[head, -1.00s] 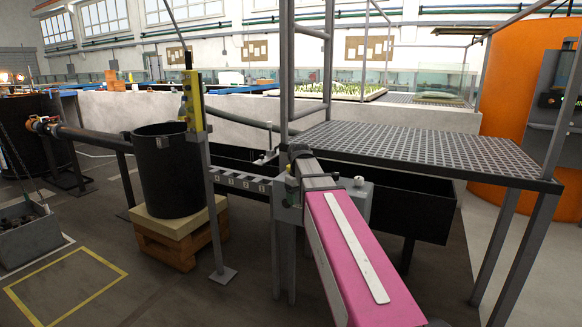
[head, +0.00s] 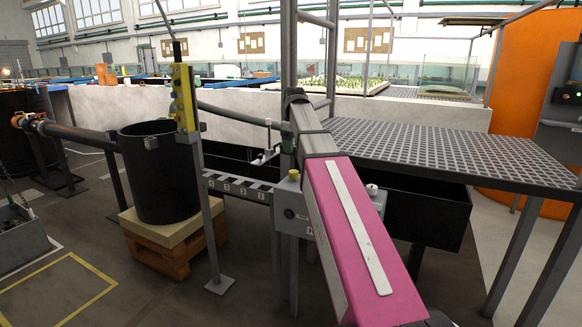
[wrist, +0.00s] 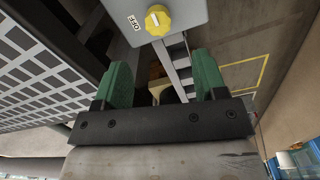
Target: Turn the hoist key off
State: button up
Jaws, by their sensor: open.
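In the head view my gripper (head: 289,135) is mostly hidden at the arm's far end.
A grated platform (head: 450,150) with a frame post is close on the right. A yellow pendant (head: 182,97) on a pole and a black barrel (head: 158,175) on a wooden pallet stand left. A dark trough (head: 430,212) runs behind.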

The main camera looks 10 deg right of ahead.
aim_at(294, 171)
jog(key=f, duration=1)
jog(key=shift+w+f, duration=0.25)
jog(key=shift+f, duration=0.1)
jog(key=c, duration=0.9)
